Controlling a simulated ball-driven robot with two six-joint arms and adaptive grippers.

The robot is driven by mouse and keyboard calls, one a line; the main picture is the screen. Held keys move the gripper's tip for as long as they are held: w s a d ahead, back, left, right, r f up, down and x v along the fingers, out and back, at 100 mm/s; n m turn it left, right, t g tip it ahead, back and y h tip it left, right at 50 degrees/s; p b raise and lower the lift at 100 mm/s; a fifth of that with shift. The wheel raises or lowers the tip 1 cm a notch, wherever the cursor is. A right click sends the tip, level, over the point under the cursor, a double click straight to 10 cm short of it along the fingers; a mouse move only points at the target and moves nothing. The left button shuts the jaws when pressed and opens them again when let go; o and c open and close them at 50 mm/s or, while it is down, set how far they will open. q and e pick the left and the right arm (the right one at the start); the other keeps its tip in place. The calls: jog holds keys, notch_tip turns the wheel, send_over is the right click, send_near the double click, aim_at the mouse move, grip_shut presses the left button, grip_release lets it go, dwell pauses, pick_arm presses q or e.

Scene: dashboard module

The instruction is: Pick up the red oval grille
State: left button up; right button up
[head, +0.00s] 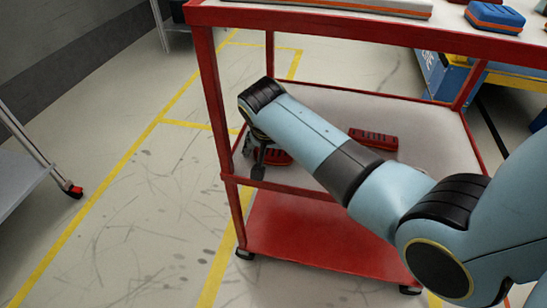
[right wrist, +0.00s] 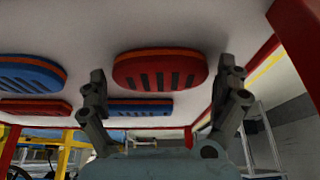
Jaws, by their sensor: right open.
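The red oval grille (head: 277,158) lies on the middle shelf of the red cart, near its left front side, partly hidden behind my right gripper (head: 256,158). In the right wrist view the red oval grille (right wrist: 160,72), with dark slots, shows between the two spread fingers of my right gripper (right wrist: 163,74). The fingers are open and hold nothing; whether they touch the grille cannot be told. My left gripper is not in view.
A red rectangular grille (head: 374,138) lies farther right on the shelf. The right wrist view also shows a blue oval grille (right wrist: 28,75) and a blue rectangular one (right wrist: 138,108). The cart's red post (head: 216,110) and upper shelf (head: 380,27) stand close around my arm.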

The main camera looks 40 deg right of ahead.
jog(key=c, duration=1)
jog(key=shift+r, duration=0.1)
